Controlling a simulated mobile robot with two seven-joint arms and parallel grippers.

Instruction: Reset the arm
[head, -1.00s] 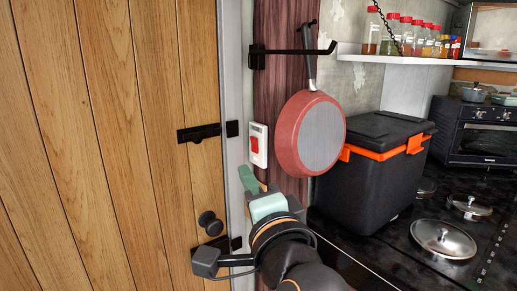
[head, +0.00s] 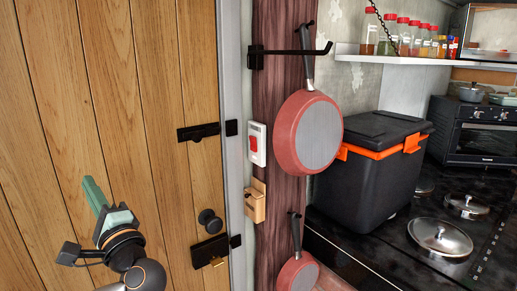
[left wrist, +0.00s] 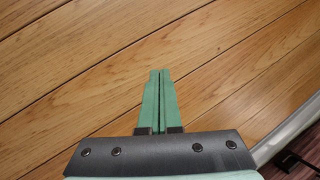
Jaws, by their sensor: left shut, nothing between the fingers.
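My left gripper (head: 97,193) is in front of the wooden door (head: 75,90) at the lower left of the head view. Its green fingers are together and hold nothing. In the left wrist view the shut fingers (left wrist: 160,75) point at the door's planks (left wrist: 90,75), with no object between them. My right gripper does not show in either view.
A red switch (head: 257,144) and a small wooden holder (head: 255,201) are on the wall right of the door, which has a dark knob (head: 209,220). Pans (head: 305,131) hang on the post. A black bin (head: 372,175) stands on the counter.

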